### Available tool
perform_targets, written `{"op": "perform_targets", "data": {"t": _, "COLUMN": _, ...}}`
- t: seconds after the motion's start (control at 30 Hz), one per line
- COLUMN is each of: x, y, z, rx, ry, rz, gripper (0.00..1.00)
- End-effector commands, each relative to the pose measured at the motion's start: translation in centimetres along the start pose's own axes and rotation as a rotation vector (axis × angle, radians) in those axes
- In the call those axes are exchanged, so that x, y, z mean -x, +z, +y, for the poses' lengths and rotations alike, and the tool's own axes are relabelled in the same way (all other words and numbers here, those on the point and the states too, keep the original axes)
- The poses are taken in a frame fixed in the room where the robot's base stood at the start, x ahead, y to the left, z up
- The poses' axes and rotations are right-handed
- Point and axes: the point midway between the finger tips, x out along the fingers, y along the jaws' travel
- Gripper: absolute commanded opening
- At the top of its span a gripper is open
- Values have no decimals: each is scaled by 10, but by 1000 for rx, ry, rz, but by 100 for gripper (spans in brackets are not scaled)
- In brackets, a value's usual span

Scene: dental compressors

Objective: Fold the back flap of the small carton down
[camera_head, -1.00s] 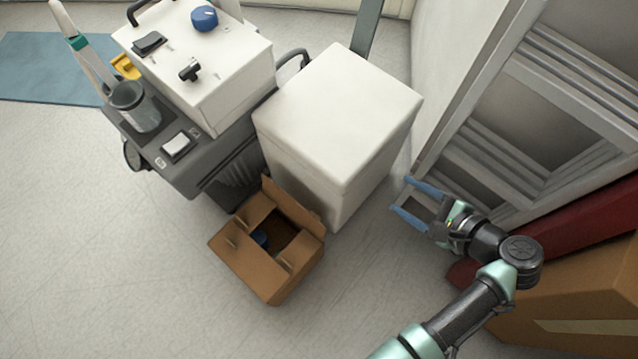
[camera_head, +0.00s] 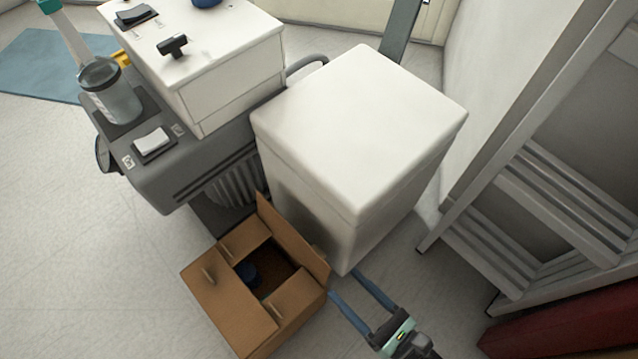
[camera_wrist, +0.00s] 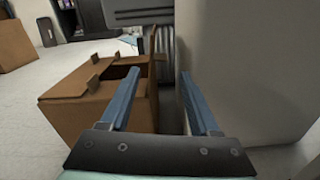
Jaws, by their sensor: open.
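The small brown carton (camera_head: 228,303) stands on the floor. Its back flap (camera_head: 292,243) stands up along the side nearest the white cabinet. My gripper (camera_head: 346,283) is open and empty, just right of the carton by the flap's right end. In the wrist view, my open fingers (camera_wrist: 160,75) point along the carton's side. The flap (camera_wrist: 152,58) shows nearly edge-on between the fingertips, beyond them; I cannot tell any contact.
A white box-shaped cabinet (camera_head: 355,130) stands close behind the carton, leaving a narrow gap. A grey cart (camera_head: 190,170) with a white unit is to the left. A grey ladder (camera_head: 560,210) and a red object (camera_head: 570,330) are at right. Floor left of the carton is clear.

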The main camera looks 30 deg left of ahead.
Motion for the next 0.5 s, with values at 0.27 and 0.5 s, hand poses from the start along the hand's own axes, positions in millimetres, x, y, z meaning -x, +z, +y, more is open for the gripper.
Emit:
{"op": "perform_targets", "data": {"t": 0.27, "x": -58, "y": -5, "z": 0, "rx": 3, "ry": 3, "rz": 1, "gripper": 62}}
{"op": "perform_targets", "data": {"t": 0.5, "x": -86, "y": -2, "z": 0, "rx": 3, "ry": 1, "rz": 0, "gripper": 62}}
